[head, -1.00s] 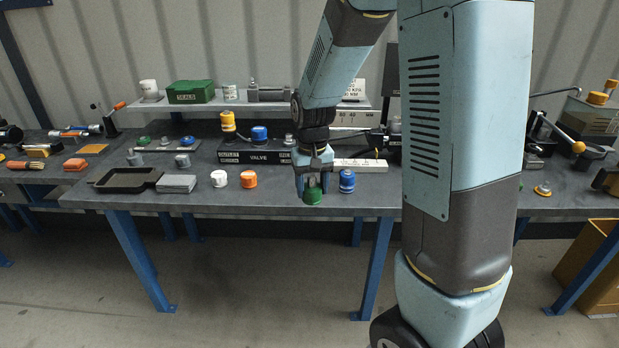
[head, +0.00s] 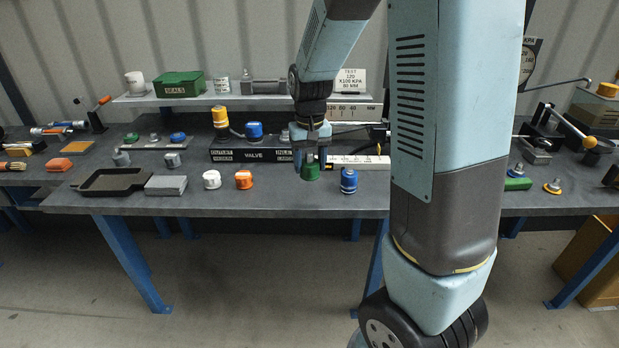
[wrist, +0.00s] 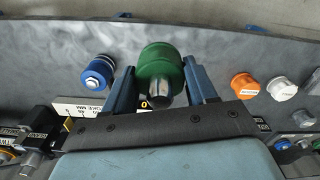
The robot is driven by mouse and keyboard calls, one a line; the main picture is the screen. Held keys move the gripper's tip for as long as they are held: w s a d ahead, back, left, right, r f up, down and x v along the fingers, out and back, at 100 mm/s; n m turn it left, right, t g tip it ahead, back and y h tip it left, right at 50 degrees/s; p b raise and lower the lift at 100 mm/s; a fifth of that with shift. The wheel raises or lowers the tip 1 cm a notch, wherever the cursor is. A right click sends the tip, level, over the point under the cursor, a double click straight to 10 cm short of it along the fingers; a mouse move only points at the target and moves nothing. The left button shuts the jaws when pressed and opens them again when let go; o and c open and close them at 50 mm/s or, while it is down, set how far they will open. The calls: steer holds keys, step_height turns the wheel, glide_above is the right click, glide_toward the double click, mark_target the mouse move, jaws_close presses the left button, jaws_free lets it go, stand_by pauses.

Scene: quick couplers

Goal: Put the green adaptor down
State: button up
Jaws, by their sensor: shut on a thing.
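The green adaptor (head: 310,172) hangs under my gripper (head: 311,160) in the head view, over the front part of the workbench, left of a blue adaptor (head: 349,180). In the wrist view the green adaptor (wrist: 158,70) sits between the two blue fingers of my gripper (wrist: 161,85), which are shut on it. A metal stub on it points toward the wrist camera. I cannot tell whether its underside touches the bench (head: 270,203).
An orange cap (head: 243,180) and a white cap (head: 211,180) stand to the left. The valve block (head: 240,150) lies behind. A black tray (head: 110,181) and a grey block (head: 166,185) are further left. Bare bench lies between the orange cap and the adaptor.

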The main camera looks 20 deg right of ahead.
steer(key=w+f, duration=0.2)
steer(key=w+d+f, duration=0.1)
steer(key=w+f, duration=0.3)
steer(key=shift+d, duration=0.3)
steer(key=shift+w+d+f, duration=0.1)
steer(key=shift+w+f, duration=0.15)
steer(key=shift+f, duration=0.35)
step_height(320, 180, down, 3)
steer(key=shift+r, duration=0.15)
steer(key=o, duration=1.2)
steer(key=shift+c, duration=0.2)
